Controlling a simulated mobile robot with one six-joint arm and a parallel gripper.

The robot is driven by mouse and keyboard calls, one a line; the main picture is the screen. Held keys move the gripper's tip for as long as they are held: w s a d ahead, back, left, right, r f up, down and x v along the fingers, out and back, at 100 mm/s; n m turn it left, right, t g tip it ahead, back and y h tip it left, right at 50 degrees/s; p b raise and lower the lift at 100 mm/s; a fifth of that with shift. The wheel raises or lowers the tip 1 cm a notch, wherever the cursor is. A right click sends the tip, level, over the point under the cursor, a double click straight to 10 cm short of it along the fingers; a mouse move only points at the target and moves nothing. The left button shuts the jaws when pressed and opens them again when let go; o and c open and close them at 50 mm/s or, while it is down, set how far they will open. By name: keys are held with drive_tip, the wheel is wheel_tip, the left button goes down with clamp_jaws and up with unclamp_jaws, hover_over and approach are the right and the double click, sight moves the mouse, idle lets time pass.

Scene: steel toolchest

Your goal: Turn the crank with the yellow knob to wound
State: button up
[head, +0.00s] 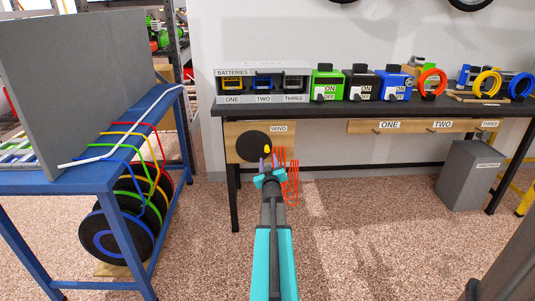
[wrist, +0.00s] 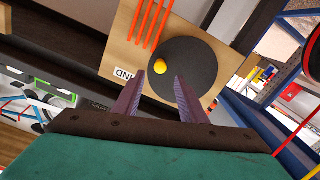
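The crank is a black disc (head: 253,147) on a wooden board labelled WIND, below the bench top. Its yellow knob (head: 267,149) is near the disc's right edge in the head view. In the wrist view the disc (wrist: 188,68) fills the upper middle, and the yellow knob (wrist: 160,66) shows just beyond and between my fingertips. My gripper (head: 269,163) is just in front of the knob. Its two purple fingers (wrist: 160,76) are apart with nothing held between them. I cannot tell whether a finger touches the knob.
Orange rods (head: 290,172) hang at the board's right. The black bench (head: 370,109) carries a battery box (head: 262,99), coloured switch boxes and cable rings. A blue rack (head: 60,180) with cable reels stands left. A grey bin (head: 467,178) stands right. The floor between is clear.

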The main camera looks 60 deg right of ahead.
sight(267, 151)
drive_tip(key=shift+b+x, duration=0.5)
drive_tip(key=shift+x, duration=3.7)
clamp_jaws()
